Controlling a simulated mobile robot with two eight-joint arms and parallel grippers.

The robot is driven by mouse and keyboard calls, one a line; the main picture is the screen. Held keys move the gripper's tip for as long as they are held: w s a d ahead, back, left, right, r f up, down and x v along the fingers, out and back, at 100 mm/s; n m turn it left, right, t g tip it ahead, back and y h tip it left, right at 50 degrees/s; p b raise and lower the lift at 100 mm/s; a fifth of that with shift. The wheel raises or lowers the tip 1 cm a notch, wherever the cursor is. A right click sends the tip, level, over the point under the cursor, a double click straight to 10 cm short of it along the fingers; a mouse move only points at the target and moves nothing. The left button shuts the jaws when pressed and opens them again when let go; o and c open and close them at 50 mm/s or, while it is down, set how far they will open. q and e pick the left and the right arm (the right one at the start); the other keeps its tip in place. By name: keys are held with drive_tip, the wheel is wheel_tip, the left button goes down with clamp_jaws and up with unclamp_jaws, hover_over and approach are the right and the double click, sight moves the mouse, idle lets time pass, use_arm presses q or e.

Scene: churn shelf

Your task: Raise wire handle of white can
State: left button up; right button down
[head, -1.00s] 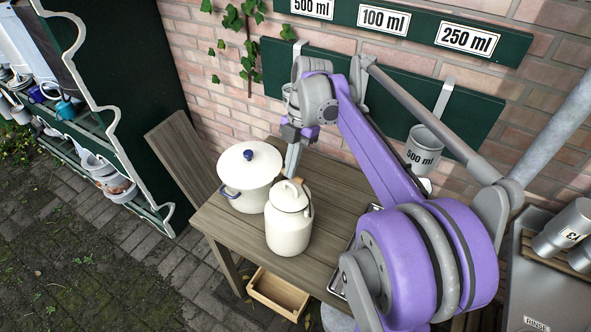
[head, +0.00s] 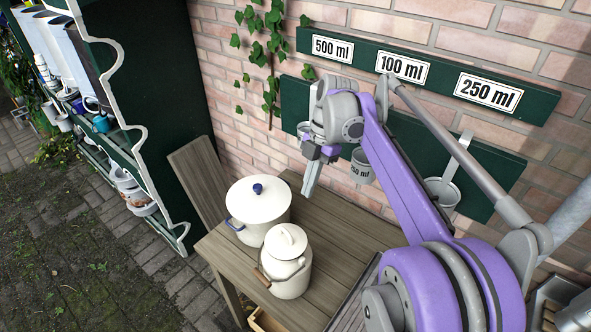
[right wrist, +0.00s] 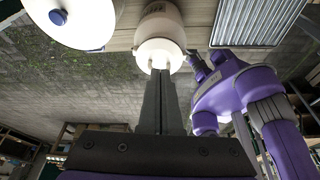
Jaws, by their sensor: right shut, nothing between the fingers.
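The white can (head: 289,272) stands upright on the wooden table, with its lid (head: 286,240) on. Its wire handle is down, with the wooden grip (head: 262,279) at the can's left side. My right gripper (head: 307,195) is shut and empty, above and behind the can to the right, its fingers pointing down. In the right wrist view the shut fingers (right wrist: 161,74) line up with the can (right wrist: 160,38); I cannot tell the gap there, but in the head view they look apart. My left gripper is not in view.
A white pot (head: 258,209) with a blue knob stands close behind and left of the can. Measuring cups such as this one (head: 361,168) hang on a green rail (head: 399,140) behind. The table (head: 345,225) is bare right of the pot. A green shelf (head: 150,110) stands left.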

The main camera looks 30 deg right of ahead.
drive_tip(key=s+a+f+m+t, duration=0.1)
drive_tip(key=s+a+m, duration=0.1)
drive_tip(key=m, duration=0.1)
drive_tip(key=s+a+f+m+t+h, duration=0.1)
drive_tip(key=s+a+f+m, duration=0.1)
drive_tip(key=a+m, duration=0.1)
drive_tip(key=s+a+f+m+t+h, duration=0.1)
drive_tip(key=s+a+f+m, duration=0.1)
drive_tip(key=m, duration=0.2)
drive_tip(key=shift+s+a+f, duration=0.15)
drive_tip(key=shift+a+f, duration=0.05)
drive_tip(key=shift+a, duration=0.1)
drive_tip(key=s+a+f+m+t+h, duration=0.1)
drive_tip(key=s+a+f+m+t, duration=0.2)
drive_tip(key=s+f+m, duration=0.3)
drive_tip(key=a+f+m, duration=0.1)
drive_tip(key=m, duration=0.2)
drive_tip(key=shift+m+t, duration=0.4)
drive_tip(key=c, duration=1.5)
unclamp_jaws()
drive_tip(key=shift+s+f+m, duration=0.15)
drive_tip(key=shift+f+m, duration=0.15)
drive_tip(key=shift+f, duration=0.05)
drive_tip(key=shift+o, duration=1.1)
drive_tip(key=shift+a+f, duration=0.1)
drive_tip(key=o, duration=0.5)
drive_tip(key=shift+s, duration=0.15)
